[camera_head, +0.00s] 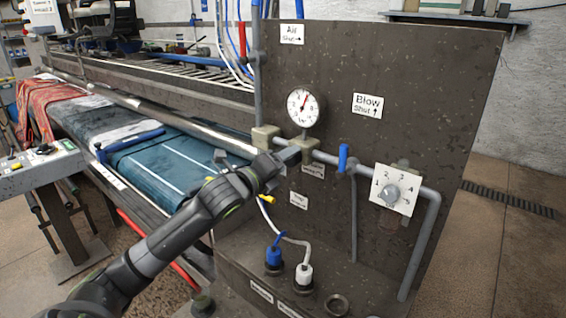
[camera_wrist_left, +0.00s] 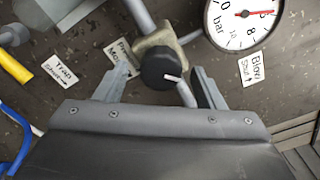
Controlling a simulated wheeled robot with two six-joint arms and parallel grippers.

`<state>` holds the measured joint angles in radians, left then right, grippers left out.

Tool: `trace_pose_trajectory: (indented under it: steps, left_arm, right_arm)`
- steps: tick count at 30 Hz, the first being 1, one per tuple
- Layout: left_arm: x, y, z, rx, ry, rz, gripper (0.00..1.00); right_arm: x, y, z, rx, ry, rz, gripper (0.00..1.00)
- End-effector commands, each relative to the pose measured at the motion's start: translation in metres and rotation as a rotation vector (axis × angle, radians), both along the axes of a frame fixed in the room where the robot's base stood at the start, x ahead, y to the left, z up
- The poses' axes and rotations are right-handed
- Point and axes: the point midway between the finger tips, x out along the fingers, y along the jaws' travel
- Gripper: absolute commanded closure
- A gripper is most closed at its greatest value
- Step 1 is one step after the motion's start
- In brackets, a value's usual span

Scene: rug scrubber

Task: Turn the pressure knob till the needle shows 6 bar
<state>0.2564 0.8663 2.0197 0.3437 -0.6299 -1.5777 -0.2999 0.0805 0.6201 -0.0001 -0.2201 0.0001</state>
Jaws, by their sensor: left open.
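The round white pressure gauge (camera_head: 303,108) is on the dark panel. Its red needle points up and slightly right in the head view; the exact reading is too small to tell. The gauge also shows at the top right of the left wrist view (camera_wrist_left: 235,28), cut off by the edge. The black knob (camera_wrist_left: 159,68) with a white pointer line sits on a beige valve block beside the gauge; in the head view my gripper hides it. My left gripper (camera_head: 287,157) is open, with its fingers on either side of the knob. Contact cannot be told. My right gripper is not in view.
A blue lever valve (camera_head: 343,157) and a numbered dial plate (camera_head: 394,190) are to the right on the panel. Blue and white hose fittings (camera_head: 303,275) stand on the ledge below. A grey pipe (camera_head: 425,240) runs along the panel. A rug washing line lies at left.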

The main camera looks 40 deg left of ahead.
Motion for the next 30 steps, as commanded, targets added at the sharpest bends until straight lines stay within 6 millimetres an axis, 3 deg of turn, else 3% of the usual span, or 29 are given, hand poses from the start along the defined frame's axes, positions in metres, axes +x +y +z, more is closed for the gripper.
trace_pose_trajectory:
  steps: [8, 19, 30]
  left_arm:
    - [-0.01, 0.002, 0.0, 0.005, -0.001, 0.002, 0.37]
    - [-0.06, 0.004, -0.001, 0.009, 0.002, -0.003, 0.37]
    - [-0.097, 0.009, 0.002, 0.007, 0.004, 0.004, 0.37]
  right_arm:
    - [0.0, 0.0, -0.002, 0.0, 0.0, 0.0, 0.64]
    - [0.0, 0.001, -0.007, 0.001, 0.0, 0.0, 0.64]
    - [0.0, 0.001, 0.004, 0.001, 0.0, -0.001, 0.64]
